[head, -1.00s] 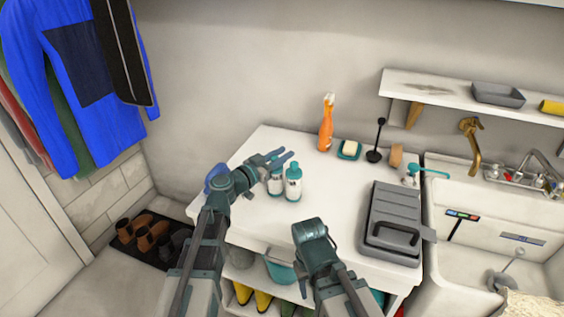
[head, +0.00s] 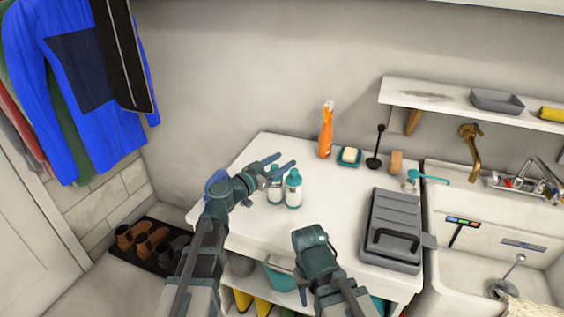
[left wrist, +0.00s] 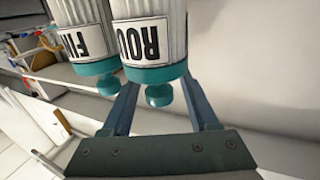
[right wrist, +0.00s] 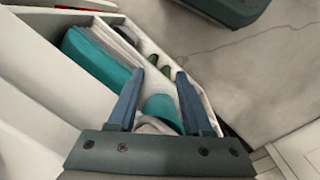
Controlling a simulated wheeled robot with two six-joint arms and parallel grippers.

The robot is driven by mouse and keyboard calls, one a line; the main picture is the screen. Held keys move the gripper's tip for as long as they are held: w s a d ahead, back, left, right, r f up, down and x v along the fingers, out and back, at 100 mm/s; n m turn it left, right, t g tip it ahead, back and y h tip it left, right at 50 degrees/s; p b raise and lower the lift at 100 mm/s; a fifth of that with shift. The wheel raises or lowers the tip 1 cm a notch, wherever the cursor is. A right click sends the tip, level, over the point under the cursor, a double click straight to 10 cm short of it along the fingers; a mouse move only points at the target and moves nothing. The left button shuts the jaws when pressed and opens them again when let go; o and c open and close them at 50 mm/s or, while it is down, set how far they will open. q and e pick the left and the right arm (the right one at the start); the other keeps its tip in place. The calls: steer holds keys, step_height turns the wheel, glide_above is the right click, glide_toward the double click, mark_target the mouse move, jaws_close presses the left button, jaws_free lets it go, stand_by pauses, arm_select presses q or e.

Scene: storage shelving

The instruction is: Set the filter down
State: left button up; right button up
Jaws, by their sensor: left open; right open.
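Two white filter canisters with teal ends stand upright side by side on the white counter, one labelled "FI…" (left wrist: 83,42) and one "ROU…" (left wrist: 151,38); the rest of each label is cut off. In the head view they are the left canister (head: 275,187) and the right canister (head: 293,190). My left gripper (head: 285,160) is open at their tops. In the left wrist view its fingers (left wrist: 160,84) lie either side of the "ROU…" canister's teal knob, without visible grip. My right gripper (right wrist: 158,75) is open and empty, low before the counter's front.
A sink (head: 480,215) is at right. Shelves with bins lie below. Middle counter is clear.

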arm_select(q)
steer(key=v, duration=1.1)
steer(key=shift+s, duration=0.3)
steer(key=shift+a, duration=0.15)
steer(key=s+d+f+g+y+p, duration=0.2)
steer(key=s+d+g+y+p, duration=0.1)
steer(key=s+d+g+p, duration=0.8)
steer(key=s+a+r+n+g+y+p, duration=0.1)
steer(key=s+a+n+g+y+p, duration=0.2)
steer(key=s+y+p, duration=0.7)
steer(key=a+n, duration=0.1)
steer(key=a, duration=0.1)
steer(key=shift+a+r+p, duration=0.3)
steer(key=shift+a+r, duration=0.05)
